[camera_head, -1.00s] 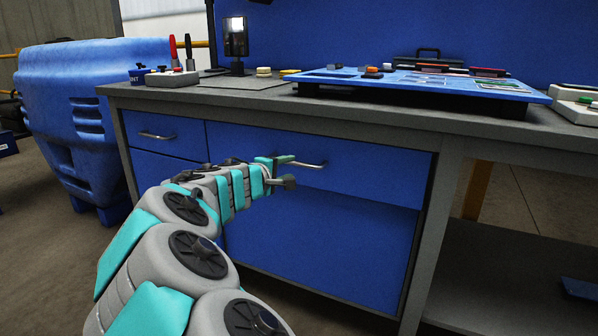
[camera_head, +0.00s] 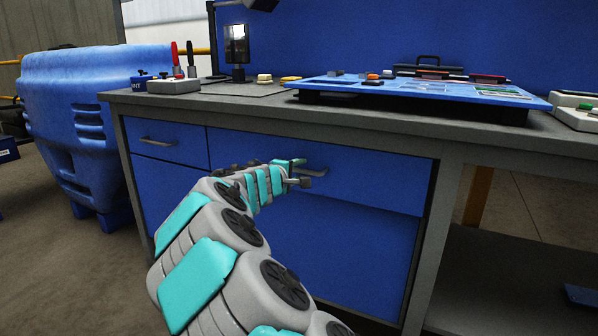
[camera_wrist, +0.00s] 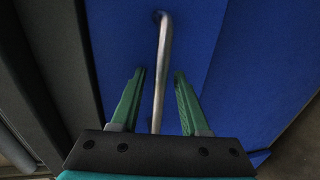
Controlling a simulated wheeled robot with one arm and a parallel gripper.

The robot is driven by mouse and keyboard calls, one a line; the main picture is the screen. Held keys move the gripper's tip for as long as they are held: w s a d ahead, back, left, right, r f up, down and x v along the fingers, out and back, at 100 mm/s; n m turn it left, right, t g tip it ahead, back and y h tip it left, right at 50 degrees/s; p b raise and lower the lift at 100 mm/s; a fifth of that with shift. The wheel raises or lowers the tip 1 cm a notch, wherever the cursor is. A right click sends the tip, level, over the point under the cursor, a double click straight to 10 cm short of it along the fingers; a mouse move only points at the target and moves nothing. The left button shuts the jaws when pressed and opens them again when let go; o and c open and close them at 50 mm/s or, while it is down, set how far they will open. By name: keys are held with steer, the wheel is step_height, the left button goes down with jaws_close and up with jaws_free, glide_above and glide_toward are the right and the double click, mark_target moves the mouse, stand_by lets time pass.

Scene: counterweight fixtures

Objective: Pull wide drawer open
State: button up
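The wide drawer (camera_head: 375,182) is the blue front at the upper right of the bench cabinet, and it looks closed. Its metal bar handle (camera_head: 316,173) is partly hidden by my gripper (camera_head: 298,173) in the head view. In the wrist view the handle (camera_wrist: 161,60) runs lengthwise between the two green fingers of my gripper (camera_wrist: 160,74). The fingers are open, with a visible gap on each side of the bar. The blue drawer front (camera_wrist: 225,80) lies behind them.
A narrow drawer (camera_head: 170,145) with its own handle is to the left. The grey benchtop (camera_head: 230,105) above holds a blue board (camera_head: 410,88) and small items. A blue bin (camera_head: 75,110) stands at the left. Open floor lies left of the bench.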

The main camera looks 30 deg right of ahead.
jaws_close()
stand_by(1.2)
